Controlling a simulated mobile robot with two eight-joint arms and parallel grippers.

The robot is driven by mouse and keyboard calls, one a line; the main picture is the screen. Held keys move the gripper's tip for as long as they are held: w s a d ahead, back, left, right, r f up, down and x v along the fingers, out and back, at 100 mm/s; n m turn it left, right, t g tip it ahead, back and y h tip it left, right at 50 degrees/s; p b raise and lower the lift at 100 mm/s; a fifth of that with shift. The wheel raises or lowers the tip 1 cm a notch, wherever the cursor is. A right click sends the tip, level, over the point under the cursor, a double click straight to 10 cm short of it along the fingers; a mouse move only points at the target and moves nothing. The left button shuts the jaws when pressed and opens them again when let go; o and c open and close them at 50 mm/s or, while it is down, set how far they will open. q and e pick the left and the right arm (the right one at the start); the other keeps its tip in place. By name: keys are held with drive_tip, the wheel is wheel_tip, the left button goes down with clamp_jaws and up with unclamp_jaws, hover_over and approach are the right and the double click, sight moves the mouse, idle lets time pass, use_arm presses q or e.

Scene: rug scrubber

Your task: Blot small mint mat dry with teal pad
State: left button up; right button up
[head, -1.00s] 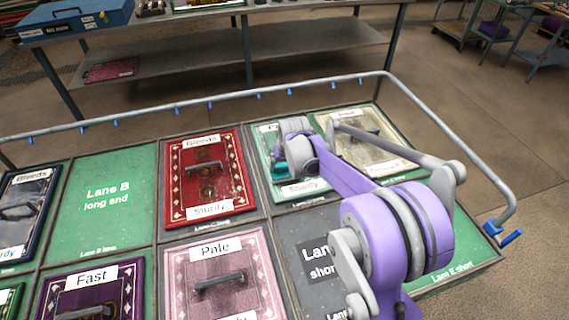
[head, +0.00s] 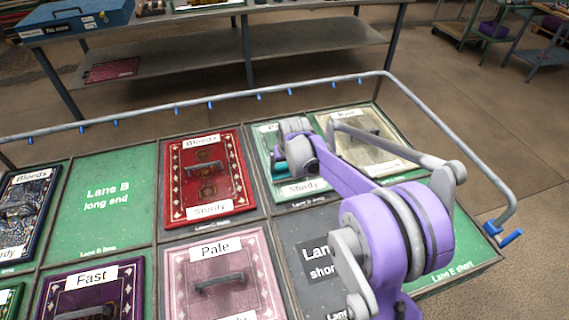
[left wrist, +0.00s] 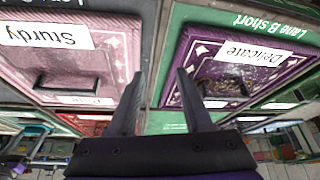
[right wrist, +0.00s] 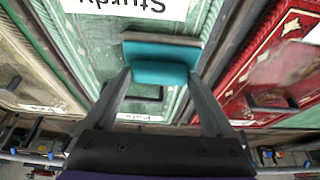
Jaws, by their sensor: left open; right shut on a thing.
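The small mint mat (head: 314,184) lies in a back-row bay right of the red mat, with a "Sturdy" label on its near edge; my right arm covers much of it. In the right wrist view the mint mat (right wrist: 98,50) shows pale borders and a dark handle (right wrist: 147,93). My right gripper (right wrist: 160,73) is shut on the teal pad (right wrist: 160,66), which is over the mat; I cannot tell whether they touch. In the head view the gripper's fingers are mostly hidden. My left gripper (left wrist: 160,74) is open and empty above the front-row mats.
A red mat (head: 240,190) is left of the mint one and a cream mat (head: 352,120) right of it. Pink (head: 258,255) and purple (head: 130,275) mats lie in front. A grey rail (head: 230,94) runs along the back. The green Lane B bay (head: 105,225) is empty.

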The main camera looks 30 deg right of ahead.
drive_tip(key=shift+r+p, duration=1.4)
drive_tip(key=shift+r, duration=0.85)
use_arm(q)
drive_tip(key=r, duration=0.1)
drive_tip(key=w+r, duration=0.1)
drive_tip(key=r, duration=0.1)
drive_tip(key=shift+s, duration=0.1)
